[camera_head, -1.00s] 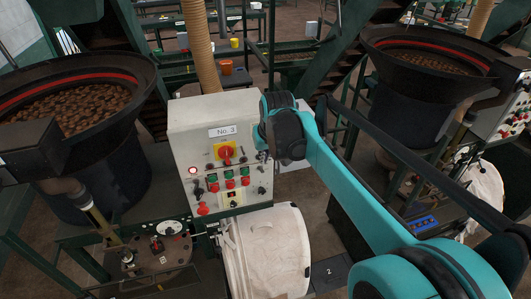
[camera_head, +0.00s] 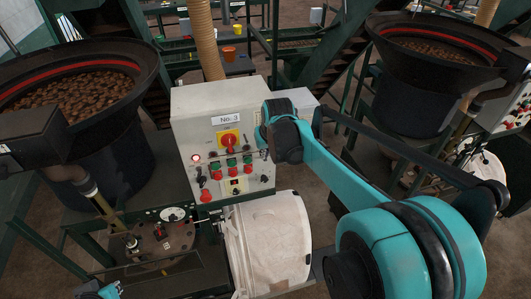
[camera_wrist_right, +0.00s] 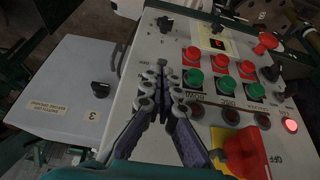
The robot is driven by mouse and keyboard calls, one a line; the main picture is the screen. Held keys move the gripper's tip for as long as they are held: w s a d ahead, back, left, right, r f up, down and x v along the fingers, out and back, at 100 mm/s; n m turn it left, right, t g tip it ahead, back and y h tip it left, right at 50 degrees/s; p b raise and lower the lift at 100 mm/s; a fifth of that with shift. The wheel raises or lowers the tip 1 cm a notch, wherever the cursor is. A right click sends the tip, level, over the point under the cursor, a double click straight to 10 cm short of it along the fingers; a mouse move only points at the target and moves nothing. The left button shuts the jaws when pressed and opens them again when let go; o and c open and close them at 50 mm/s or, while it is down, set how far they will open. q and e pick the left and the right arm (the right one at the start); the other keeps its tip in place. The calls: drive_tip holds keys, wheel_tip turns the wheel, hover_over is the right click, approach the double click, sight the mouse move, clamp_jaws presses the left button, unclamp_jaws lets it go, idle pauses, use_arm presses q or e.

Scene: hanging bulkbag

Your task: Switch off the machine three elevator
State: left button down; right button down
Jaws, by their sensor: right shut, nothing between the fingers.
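The No. 3 control box (camera_head: 190,130) stands in the middle of the head view. It carries a red rotary switch on a yellow plate (camera_head: 229,141), a lit lamp (camera_head: 196,158), green buttons (camera_head: 231,162) above red buttons (camera_head: 232,171), and a red mushroom button (camera_head: 205,195). In the right wrist view, the panel appears upside down, with green buttons (camera_wrist_right: 222,85) and red buttons (camera_wrist_right: 220,61). My right gripper (camera_wrist_right: 163,80) is shut and empty over the panel's edge, beside the button columns; contact cannot be told. Part of my left gripper (camera_head: 97,291) shows at the bottom left.
A bowl of brown pieces (camera_head: 75,95) is at left, another (camera_head: 435,55) at right. A grey box with a black knob (camera_wrist_right: 70,85) sits beside the panel in the wrist view.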

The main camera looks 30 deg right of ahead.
drive_tip(key=shift+s+f+t+b, duration=0.3)
drive_tip(key=shift+t+b, duration=0.2)
drive_tip(key=shift+t, duration=0.2)
drive_tip(key=t+b, duration=0.2)
drive_tip(key=s+f+t+h+b, duration=0.1)
drive_tip(key=t+b, duration=0.1)
drive_tip(key=f+t+b, duration=0.1)
drive_tip(key=b, duration=0.1)
drive_tip(key=shift+s+a+f+t+h, duration=0.25)
drive_tip(key=shift+s+t+h, duration=0.05)
drive_tip(key=shift+s+t, duration=0.1)
drive_tip(key=shift+r+p, duration=0.5)
drive_tip(key=shift+r, duration=0.3)
